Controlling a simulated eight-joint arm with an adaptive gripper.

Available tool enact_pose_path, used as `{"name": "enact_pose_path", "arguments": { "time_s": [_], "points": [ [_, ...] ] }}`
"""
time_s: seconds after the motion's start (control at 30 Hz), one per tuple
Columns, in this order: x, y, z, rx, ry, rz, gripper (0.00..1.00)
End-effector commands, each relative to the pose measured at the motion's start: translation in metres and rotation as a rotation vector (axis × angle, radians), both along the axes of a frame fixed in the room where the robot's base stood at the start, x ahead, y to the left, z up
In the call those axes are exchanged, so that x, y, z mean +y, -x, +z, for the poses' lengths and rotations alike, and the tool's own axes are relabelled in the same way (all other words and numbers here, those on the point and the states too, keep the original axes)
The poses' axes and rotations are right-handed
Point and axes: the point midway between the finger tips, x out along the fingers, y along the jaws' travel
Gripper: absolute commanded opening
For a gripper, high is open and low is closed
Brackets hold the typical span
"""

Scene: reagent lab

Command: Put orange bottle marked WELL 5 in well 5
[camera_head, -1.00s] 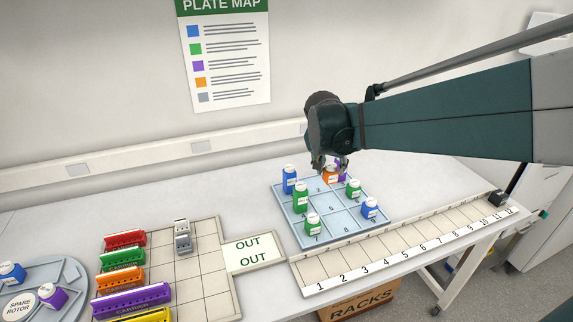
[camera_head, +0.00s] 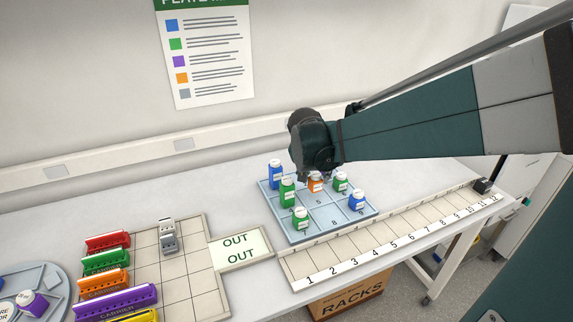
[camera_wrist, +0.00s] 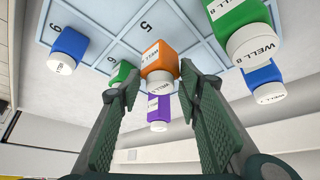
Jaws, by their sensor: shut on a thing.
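The orange bottle (camera_head: 316,184) with a white cap is between the fingers of my gripper (camera_head: 318,172), over the middle of the blue well plate (camera_head: 318,222). In the wrist view my gripper (camera_wrist: 160,88) is shut on the orange bottle (camera_wrist: 159,55), whose cap reads WELL; its number is hard to read. The printed 5 of well 5 (camera_head: 318,201) shows just in front of the bottle, and bare in the wrist view (camera_wrist: 147,27). I cannot tell whether the bottle's base touches the plate.
Green bottles (camera_head: 287,192) (camera_head: 301,220) (camera_head: 340,182) and blue bottles (camera_head: 275,170) (camera_head: 357,200) stand around the middle. A purple bottle (camera_wrist: 158,110) shows only in the wrist view. A numbered rack strip (camera_head: 390,240) lies in front; coloured carriers (camera_head: 114,301) lie left.

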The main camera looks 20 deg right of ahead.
Motion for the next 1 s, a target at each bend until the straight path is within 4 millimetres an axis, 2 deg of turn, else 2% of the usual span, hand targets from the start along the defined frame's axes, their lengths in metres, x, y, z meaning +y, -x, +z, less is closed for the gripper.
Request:
{"name": "enact_pose_path", "arguments": {
  "time_s": [0.1,0.27,0.77,0.8,0.87,0.9,1.0],
  "points": [
    [0.000,0.000,-0.015,0.000,0.000,0.000,0.23],
    [0.000,0.000,-0.029,0.000,0.000,0.000,0.23],
    [0.000,0.000,-0.033,0.000,0.000,0.000,0.23],
    [0.000,0.000,-0.033,0.000,0.000,0.000,0.39],
    [0.000,0.000,-0.033,0.000,0.000,0.000,0.47],
    [0.000,0.000,-0.033,0.000,0.000,0.000,0.50],
    [0.000,0.000,-0.033,0.000,0.000,0.000,0.50]
  ]
}}
